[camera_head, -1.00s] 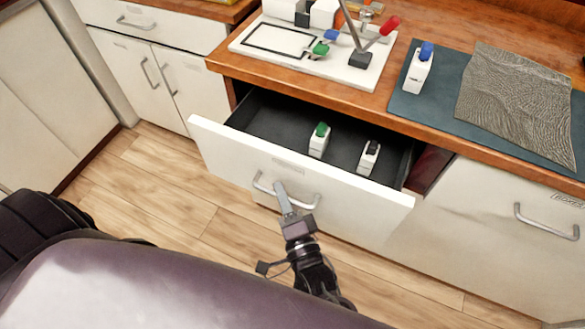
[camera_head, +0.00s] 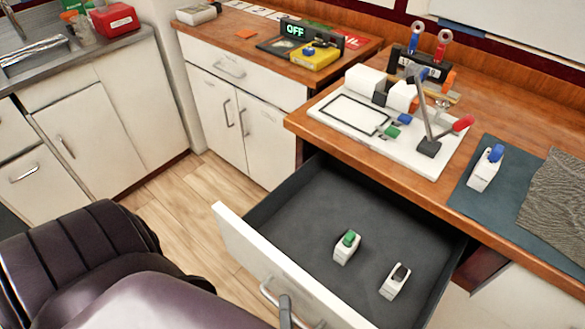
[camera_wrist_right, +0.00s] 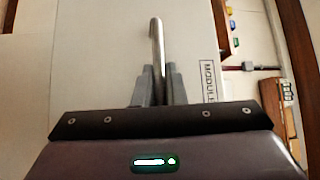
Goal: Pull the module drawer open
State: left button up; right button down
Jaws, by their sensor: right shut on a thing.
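The module drawer (camera_head: 290,222) stands well open below the wooden counter, its dark grey inside in view. Inside it stand a white module with a green top (camera_head: 347,247) and a white module with a black top (camera_head: 395,281). My right gripper (camera_head: 286,305) is at the drawer's bar handle (camera_head: 268,291), cut off by the bottom edge. In the right wrist view the right gripper's two fingers (camera_wrist_right: 155,85) are shut on the handle (camera_wrist_right: 156,45), with the drawer front (camera_wrist_right: 100,60) and part of a "MODULE" label (camera_wrist_right: 209,82) behind. My left gripper is not in view.
On the counter stand a white board (camera_head: 350,115) with a red-tipped lever (camera_head: 440,138) and a blue-topped module (camera_head: 486,168) on a teal mat (camera_head: 470,197). Closed cabinets (camera_head: 235,115) stand at the back left. Bare wooden floor (camera_head: 185,190) lies left of the drawer.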

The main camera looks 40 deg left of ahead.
jog(key=shift+s, duration=0.1)
dwell(0.3)
jog(key=c, duration=1.5)
grip_release()
jog(key=shift+s+d, duration=0.1)
jog(key=v, duration=0.7)
jog(key=shift+s+d+b, duration=0.2)
jog(key=shift+b, duration=0.15)
jog(key=shift+f, duration=0.15)
